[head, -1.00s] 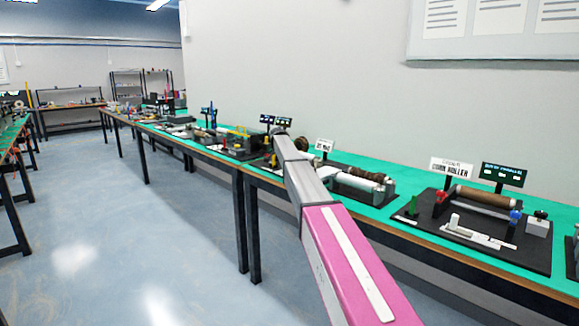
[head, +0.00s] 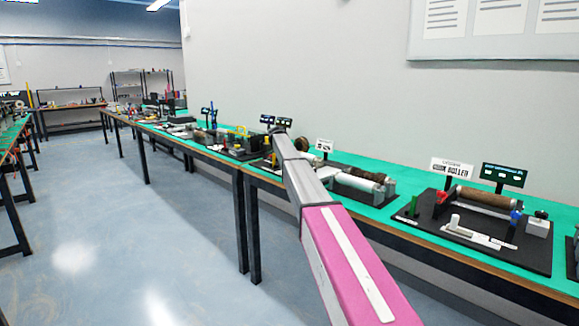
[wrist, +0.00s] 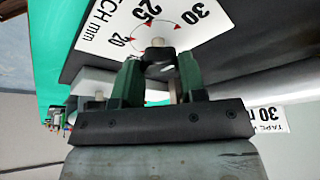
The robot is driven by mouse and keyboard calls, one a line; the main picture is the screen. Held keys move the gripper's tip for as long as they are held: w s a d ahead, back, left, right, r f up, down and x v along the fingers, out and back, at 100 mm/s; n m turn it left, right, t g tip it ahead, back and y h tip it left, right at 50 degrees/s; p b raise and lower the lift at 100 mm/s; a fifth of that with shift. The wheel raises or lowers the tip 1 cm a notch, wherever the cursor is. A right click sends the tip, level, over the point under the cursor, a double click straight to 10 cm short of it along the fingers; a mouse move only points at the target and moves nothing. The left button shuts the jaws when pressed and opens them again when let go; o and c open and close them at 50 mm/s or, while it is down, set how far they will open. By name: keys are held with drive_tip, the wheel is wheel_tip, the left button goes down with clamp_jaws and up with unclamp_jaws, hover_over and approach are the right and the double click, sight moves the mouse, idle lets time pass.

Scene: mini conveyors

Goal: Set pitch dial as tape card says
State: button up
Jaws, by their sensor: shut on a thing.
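The pitch dial plate (wrist: 97,37) is white with "PITCH mm" and the marks 20, 25 and 30, with small red triangles by the numbers. It fills the top of the wrist view. My gripper (wrist: 160,66) has green fingers, shut on the dial knob (wrist: 158,43) at the middle of the plate. Most of the knob is hidden between the fingers, and I cannot tell which mark it points to. The tape card (wrist: 268,117) at the right edge reads "TAPE" and "30", its end cut off. In the head view my arm hides the gripper and dial.
Dark surfaces (wrist: 285,60) lie right of the plate. In the head view, the green-topped bench (head: 385,216) carries several small conveyor rigs. A roller rig with a brown roller (head: 484,198) stands at the right. The floor (head: 130,240) left of the bench is clear.

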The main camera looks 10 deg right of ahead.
drive_tip(key=o, duration=0.9)
drive_tip(key=shift+o, duration=0.2)
drive_tip(key=shift+a+r, duration=0.1)
drive_tip(key=shift+r, duration=0.05)
drive_tip(key=v, duration=1)
drive_tip(key=shift+r, duration=0.25)
drive_tip(key=shift+a, duration=0.15)
